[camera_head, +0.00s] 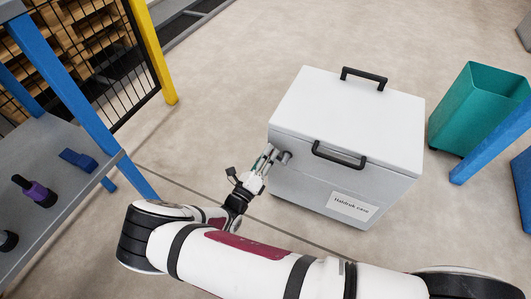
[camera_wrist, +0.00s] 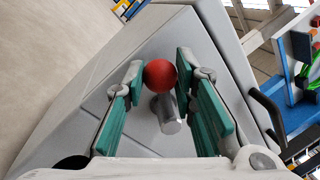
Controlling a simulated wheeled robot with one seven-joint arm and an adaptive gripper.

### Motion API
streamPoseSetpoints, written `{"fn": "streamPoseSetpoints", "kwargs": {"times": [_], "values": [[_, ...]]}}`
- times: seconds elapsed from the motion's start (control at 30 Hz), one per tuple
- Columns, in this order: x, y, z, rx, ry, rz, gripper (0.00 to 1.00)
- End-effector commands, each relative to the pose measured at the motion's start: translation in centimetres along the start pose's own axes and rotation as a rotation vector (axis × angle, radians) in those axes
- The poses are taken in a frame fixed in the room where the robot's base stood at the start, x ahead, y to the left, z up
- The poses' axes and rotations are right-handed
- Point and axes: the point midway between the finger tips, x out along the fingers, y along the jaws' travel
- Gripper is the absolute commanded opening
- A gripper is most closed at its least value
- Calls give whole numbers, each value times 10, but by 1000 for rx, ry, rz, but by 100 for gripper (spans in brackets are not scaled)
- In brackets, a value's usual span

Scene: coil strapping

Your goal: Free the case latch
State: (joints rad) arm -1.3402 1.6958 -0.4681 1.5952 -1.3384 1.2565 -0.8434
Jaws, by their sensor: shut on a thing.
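The white-grey case (camera_head: 345,120) stands on the floor with its lid down. Black handles are on the lid and on its front side, and a label is on the front face. The latch shows in the wrist view as a red ball knob (camera_wrist: 160,74) beside a short grey cylinder (camera_wrist: 167,113) on the case side. In the head view a grey round part (camera_head: 285,157) of it shows at the case's left front; the red knob is hidden there. My gripper (camera_head: 270,154) is shut on the knob, with its teal-padded fingers on both sides in the wrist view (camera_wrist: 160,76).
A teal bin (camera_head: 477,110) and a blue post (camera_head: 490,140) stand right of the case. A grey shelf (camera_head: 60,160) with a purple-black tool (camera_head: 37,191) and a blue block (camera_head: 78,159) is at the left. The floor around the case's left is clear.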

Motion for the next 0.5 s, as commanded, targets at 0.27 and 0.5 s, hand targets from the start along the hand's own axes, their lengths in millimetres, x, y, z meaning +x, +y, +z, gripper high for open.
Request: {"fn": "streamPoseSetpoints", "kwargs": {"times": [0.27, 0.5], "values": [[-2, 5, -6, -114, -22, 7, 0], [-3, 6, -8, -148, -29, 10, 0]]}}
